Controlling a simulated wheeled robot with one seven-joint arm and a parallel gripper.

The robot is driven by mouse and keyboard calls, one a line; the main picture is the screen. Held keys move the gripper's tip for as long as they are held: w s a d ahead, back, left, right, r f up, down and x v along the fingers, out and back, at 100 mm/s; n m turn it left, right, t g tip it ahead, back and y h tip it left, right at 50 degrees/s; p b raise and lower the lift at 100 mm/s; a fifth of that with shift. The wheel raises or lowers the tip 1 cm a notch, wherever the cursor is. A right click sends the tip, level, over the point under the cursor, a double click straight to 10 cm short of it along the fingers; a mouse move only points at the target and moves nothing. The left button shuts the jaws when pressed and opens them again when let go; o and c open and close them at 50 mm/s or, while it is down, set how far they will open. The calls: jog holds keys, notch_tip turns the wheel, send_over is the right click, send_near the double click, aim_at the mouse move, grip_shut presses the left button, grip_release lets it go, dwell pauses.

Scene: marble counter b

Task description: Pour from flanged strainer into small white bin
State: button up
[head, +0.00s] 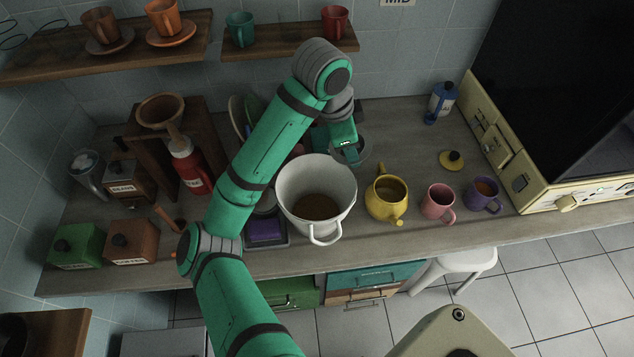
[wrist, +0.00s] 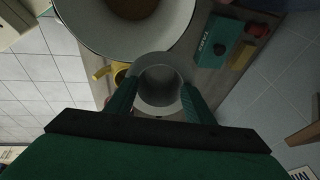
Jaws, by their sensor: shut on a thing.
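The small white bin (head: 290,190) stands on the counter in the middle of the head view, with a handle at its front and something brown at its bottom. Its wide rim (wrist: 182,42) fills the top of the wrist view. The flanged strainer (head: 364,152) is a grey, round vessel just behind the bin, partly hidden by my arm. In the wrist view the strainer (wrist: 160,86) sits between the two green fingers of my gripper (wrist: 160,100), which is shut on it. I cannot tell what is inside the strainer.
A yellow teapot (head: 385,198), pink mug (head: 437,203) and purple mug (head: 482,194) stand right of the bin. A red bottle (head: 190,168) and brown canister (head: 131,243) stand left. A cream appliance (head: 515,165) bounds the right. Shelves (head: 290,42) hang behind.

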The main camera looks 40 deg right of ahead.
aim_at(362, 145)
jog(key=shift+s+d+r+y, duration=0.1)
jog(key=shift+d+r+y, duration=0.45)
jog(key=shift+d+y, duration=0.4)
jog(key=shift+d+f+y, duration=0.75)
jog(key=shift+f+y, duration=0.2)
jog(key=shift+f, duration=0.05)
jog(key=shift+d+f, duration=0.1)
jog(key=shift+f, duration=0.05)
jog(key=shift+d, duration=0.1)
jog(key=shift+a, duration=0.2)
